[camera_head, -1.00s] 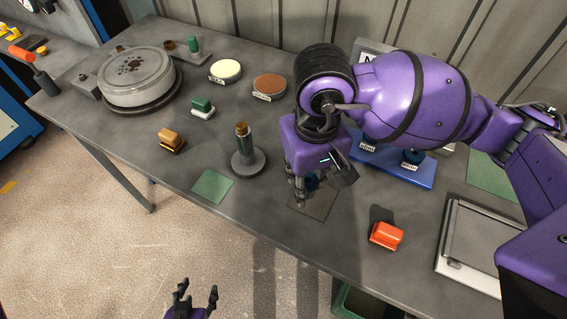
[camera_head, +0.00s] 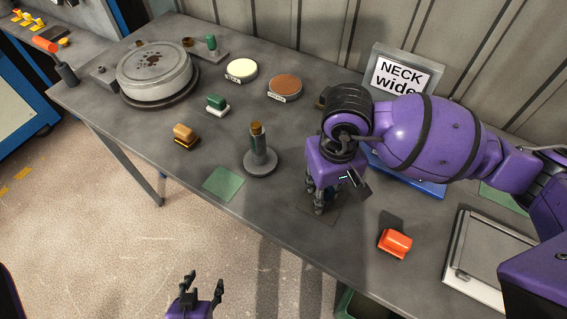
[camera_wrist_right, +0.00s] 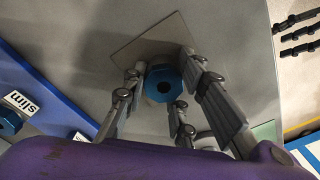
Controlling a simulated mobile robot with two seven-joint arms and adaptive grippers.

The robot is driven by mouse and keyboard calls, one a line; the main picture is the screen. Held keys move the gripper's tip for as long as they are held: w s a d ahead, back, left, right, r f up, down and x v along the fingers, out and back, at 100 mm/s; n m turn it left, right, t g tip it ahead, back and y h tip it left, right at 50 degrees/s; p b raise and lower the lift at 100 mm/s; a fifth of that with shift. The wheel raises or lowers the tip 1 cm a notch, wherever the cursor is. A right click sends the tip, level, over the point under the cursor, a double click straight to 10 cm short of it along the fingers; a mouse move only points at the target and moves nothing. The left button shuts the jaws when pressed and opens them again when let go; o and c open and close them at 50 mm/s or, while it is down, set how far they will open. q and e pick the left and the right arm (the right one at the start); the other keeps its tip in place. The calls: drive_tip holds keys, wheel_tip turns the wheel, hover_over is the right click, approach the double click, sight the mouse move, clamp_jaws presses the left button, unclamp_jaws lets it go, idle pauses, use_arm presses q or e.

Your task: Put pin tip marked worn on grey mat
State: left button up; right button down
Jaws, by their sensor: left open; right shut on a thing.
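My right gripper (camera_head: 320,206) points down at the grey mat (camera_head: 331,219) near the table's front edge. In the right wrist view its fingers (camera_wrist_right: 160,88) are shut around a blue hexagonal piece (camera_wrist_right: 163,84) with a dark hole, seen from above. It looks like a pin tip; no "worn" mark is readable. The piece is over the mat (camera_wrist_right: 133,48); I cannot tell whether it touches. In the head view the fingers hide the piece. My left gripper (camera_head: 203,284) is open and empty, in front of the table over the floor.
A blue rack (camera_head: 425,187), mostly behind my right arm, carries a "slim" label (camera_wrist_right: 20,103). A red-orange block (camera_head: 395,242), a grey tray (camera_head: 490,260), a post on a round base (camera_head: 259,160) and a green mat (camera_head: 223,183) lie around. A "NECK wide" sign (camera_head: 402,78) stands behind.

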drive_tip(key=c, duration=1.4)
unclamp_jaws()
drive_tip(key=shift+s+f, duration=0.1)
drive_tip(key=shift+r, duration=0.5)
wheel_tip(320, 180, up, 11)
drive_tip(key=shift+r, duration=0.2)
